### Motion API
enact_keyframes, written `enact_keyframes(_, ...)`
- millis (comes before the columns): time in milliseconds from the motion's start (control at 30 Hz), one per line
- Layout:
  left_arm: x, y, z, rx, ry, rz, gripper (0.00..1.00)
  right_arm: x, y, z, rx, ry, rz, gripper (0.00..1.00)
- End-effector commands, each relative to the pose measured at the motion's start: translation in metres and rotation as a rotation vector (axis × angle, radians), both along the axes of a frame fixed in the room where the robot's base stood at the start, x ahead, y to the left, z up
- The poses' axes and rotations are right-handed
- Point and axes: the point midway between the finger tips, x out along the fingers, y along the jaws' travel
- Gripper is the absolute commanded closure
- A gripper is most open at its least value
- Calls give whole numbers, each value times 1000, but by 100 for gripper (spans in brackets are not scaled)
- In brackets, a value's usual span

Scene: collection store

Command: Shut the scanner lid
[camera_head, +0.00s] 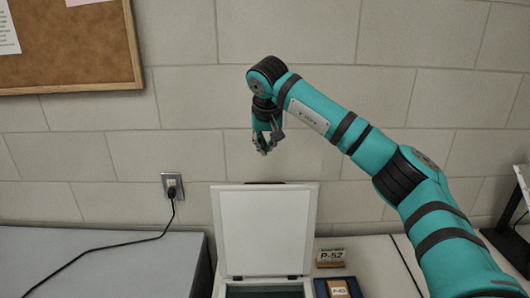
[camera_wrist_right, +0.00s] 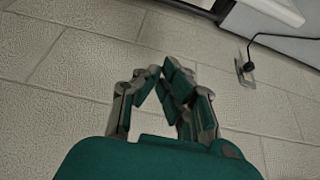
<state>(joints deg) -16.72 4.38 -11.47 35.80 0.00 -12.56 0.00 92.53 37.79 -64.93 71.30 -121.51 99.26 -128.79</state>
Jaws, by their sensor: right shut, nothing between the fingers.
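The scanner lid (camera_head: 265,232) stands upright and open in the head view, its pale inner face toward me. The scanner's bed (camera_head: 265,291) shows only partly at the bottom edge. My right gripper (camera_head: 264,150) is above the lid's top edge, apart from it, pointing downward. In the right wrist view the right gripper's fingers (camera_wrist_right: 160,72) come together at the tips with nothing between them, and the wall is behind them. My left gripper is in neither view.
A wall outlet (camera_head: 173,186) with a black cord is left of the scanner, and the cord runs over a grey surface (camera_head: 90,262). A P-52 sign (camera_head: 331,256) and a blue tray (camera_head: 322,289) are right of the scanner. A corkboard (camera_head: 70,50) hangs upper left.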

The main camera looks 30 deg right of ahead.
Motion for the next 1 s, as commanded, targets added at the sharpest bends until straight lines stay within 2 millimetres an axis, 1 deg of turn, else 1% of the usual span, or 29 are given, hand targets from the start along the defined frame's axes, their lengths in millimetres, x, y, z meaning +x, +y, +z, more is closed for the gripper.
enact_keyframes(133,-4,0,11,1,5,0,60,11,-6,-23,2,4,-2,100)
enact_keyframes(300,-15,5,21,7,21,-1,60,26,-12,-53,2,3,-1,100)
enact_keyframes(433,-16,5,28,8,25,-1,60,36,-17,-75,3,3,-3,100)
enact_keyframes(467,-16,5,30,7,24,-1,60,35,-17,-76,2,1,1,100)
enact_keyframes(600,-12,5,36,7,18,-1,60,19,-9,-77,1,0,3,100)
enact_keyframes(733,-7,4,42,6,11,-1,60,8,-3,-79,2,-1,1,100)
enact_keyframes(833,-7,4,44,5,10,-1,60,3,-1,-81,3,-1,1,100)
enact_keyframes(1000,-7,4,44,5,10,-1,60,1,0,-82,2,-2,-2,100)
